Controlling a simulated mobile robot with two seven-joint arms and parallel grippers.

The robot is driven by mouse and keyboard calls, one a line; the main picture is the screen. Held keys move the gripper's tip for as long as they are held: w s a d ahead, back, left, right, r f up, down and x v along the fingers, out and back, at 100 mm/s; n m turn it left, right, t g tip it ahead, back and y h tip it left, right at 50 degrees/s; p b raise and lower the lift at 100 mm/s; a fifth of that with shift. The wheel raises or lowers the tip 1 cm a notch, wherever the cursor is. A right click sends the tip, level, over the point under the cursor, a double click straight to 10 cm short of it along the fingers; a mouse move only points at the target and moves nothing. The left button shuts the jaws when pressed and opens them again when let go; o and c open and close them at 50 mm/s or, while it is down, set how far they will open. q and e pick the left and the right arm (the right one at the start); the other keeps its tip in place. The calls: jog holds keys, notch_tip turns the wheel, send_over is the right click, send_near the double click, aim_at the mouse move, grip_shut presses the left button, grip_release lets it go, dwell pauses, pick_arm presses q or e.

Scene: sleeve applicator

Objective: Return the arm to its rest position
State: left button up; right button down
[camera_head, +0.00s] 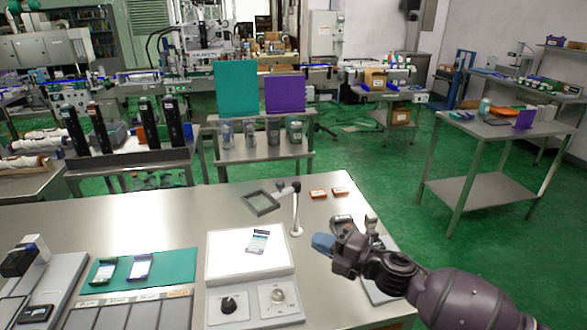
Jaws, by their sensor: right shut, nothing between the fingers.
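My right arm (455,292) reaches in from the lower right over the right end of the metal table. Its gripper (324,244) has blue fingertips pointing left; it is shut and empty, just right of the white lit panel (225,259). A small card with a purple and teal print (258,242) lies on the panel, apart from the gripper. My arm hides part of a device (371,222) on the table behind it. My left gripper is out of view.
A teal mat (180,265) with two small sleeves lies left of the panel. A magnifier frame (262,203) and a thin upright post (296,212) stand behind the panel. The table's left rear is clear.

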jog(key=s+d+f+m+t+h, duration=0.1)
jog(key=s+d+f+m+h, duration=0.2)
jog(key=m, duration=0.4)
jog(key=s+d+f+m+t+h, duration=0.1)
jog(key=s+d+f+m+h, duration=0.1)
jog(key=m, duration=0.5)
jog(key=s+d+f+m+t+h, duration=0.2)
jog(key=s+d+f+m+h, duration=0.1)
jog(key=m, duration=0.5)
jog(key=shift+s+d+f+h, duration=0.2)
jog(key=shift+d+f+h, duration=0.15)
jog(key=shift+d+h, duration=0.35)
jog(key=shift+s+d+f+h, duration=0.15)
jog(key=shift+d+f+h, duration=0.15)
jog(key=shift+d+h, duration=0.4)
jog(key=s+d+f+m+g+h, duration=0.1)
jog(key=s+d+f+m, duration=0.1)
jog(key=s+f, duration=0.4)
jog(key=s+d+f+m+g+h, duration=0.2)
jog(key=s+d+f+m, duration=0.1)
jog(key=s, duration=0.8)
notch_tip(320, 180, down, 3)
jog(key=shift+d+r+h, duration=0.15)
jog(key=shift+d+h, duration=0.15)
jog(key=shift+d, duration=0.35)
